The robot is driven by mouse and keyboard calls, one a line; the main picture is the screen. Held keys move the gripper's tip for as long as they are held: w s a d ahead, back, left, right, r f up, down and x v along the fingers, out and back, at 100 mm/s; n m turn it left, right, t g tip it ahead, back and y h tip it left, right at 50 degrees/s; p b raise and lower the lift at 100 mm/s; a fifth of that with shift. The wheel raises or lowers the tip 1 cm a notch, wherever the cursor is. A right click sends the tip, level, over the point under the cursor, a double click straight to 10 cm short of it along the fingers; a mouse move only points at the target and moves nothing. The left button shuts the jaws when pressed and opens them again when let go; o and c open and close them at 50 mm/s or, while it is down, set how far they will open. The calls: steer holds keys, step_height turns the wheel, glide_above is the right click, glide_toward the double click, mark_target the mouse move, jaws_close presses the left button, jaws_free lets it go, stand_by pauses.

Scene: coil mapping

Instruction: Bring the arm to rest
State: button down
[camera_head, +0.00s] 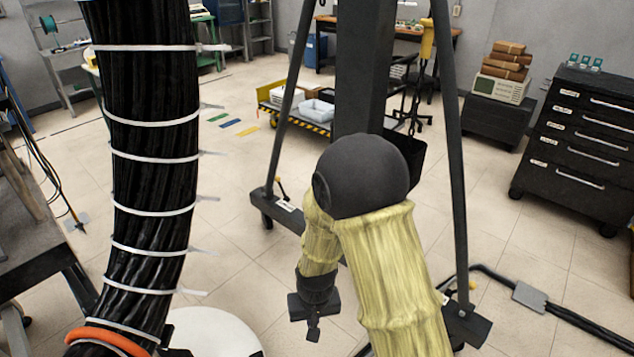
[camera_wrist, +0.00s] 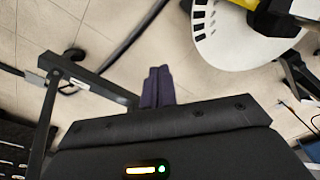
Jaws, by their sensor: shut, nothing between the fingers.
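My arm, in a yellow sleeve with a dark round elbow, is bent in the middle of the head view. Its forearm hangs down behind the elbow. My gripper (camera_head: 313,335) points down at the lower middle, above the tiled floor and apart from other things. In the wrist view the two dark fingers of my gripper (camera_wrist: 158,72) lie together with nothing between them.
A thick black cable bundle (camera_head: 150,130) with white ties hangs at the left. A dark wheeled stand (camera_head: 362,80) rises behind my arm. A drawer cabinet (camera_head: 585,140) stands at the right. A white disc (camera_head: 212,335) lies low at the left. Open floor (camera_head: 235,215) lies between bundle and stand.

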steer(key=s+d+r+m+t+p, duration=0.1)
steer(key=s+d+r+p, duration=0.1)
steer(key=d+r, duration=0.6)
steer(key=s+d+r+m+p, duration=0.1)
steer(key=s+d+r+p, duration=0.2)
steer(key=s+d+r, duration=0.2)
steer(key=d+r, duration=0.3)
steer(key=r, duration=0.4)
steer(key=shift+d+r+t+h, duration=0.3)
steer(key=shift+r+t, duration=0.1)
steer(key=shift+w, duration=0.1)
steer(key=shift+a, duration=0.1)
